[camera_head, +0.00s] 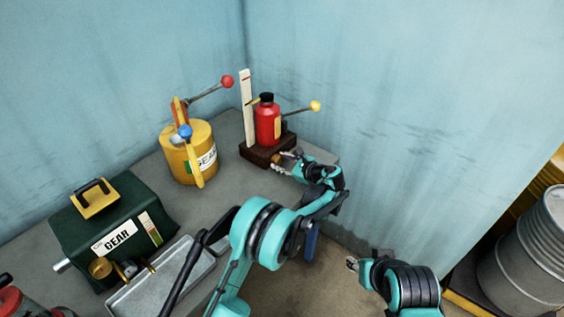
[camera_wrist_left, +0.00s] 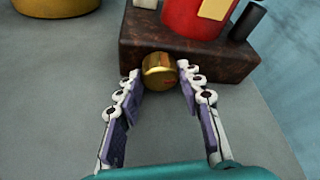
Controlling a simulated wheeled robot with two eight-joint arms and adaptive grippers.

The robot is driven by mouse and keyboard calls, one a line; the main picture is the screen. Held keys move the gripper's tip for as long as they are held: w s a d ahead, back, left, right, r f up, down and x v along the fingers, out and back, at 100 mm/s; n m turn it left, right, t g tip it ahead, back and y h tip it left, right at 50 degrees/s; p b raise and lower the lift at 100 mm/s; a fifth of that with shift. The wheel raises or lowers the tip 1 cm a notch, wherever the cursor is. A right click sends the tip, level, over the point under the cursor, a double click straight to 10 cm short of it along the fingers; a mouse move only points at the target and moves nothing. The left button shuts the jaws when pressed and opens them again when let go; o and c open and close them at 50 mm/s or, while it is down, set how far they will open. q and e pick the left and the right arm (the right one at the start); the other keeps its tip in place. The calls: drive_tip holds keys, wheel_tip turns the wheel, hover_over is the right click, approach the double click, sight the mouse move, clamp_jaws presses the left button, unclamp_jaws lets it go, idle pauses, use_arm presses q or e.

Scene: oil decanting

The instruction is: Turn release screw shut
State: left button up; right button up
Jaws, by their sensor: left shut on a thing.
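The release screw (camera_wrist_left: 158,70) is a round brass knob on the front of a dark, rusty base block (camera_wrist_left: 200,55). The block (camera_head: 258,154) stands at the back of the bench in the head view and carries a red bottle (camera_head: 267,124) with a black cap. My left gripper (camera_wrist_left: 160,84) is shut on the release screw, with one jointed finger on each side of the knob. In the head view the left gripper (camera_head: 284,164) reaches the block's front, and the screw is small there. My right gripper (camera_head: 352,264) hangs low, away from the bench; its finger opening is too small to judge.
A yellow can (camera_head: 188,160) with a blue-knobbed lever stands left of the block. A green gear-oil box (camera_head: 110,228) and a metal tray (camera_head: 155,285) are nearer. A yellow-knobbed lever (camera_head: 300,112) sticks out right of the bottle. A grey drum (camera_head: 525,255) stands at far right.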

use_arm(q)
drive_tip(key=shift+n, duration=0.3)
drive_tip(key=shift+t, duration=0.4)
drive_tip(key=o, duration=1.2)
drive_tip(key=shift+c, duration=0.2)
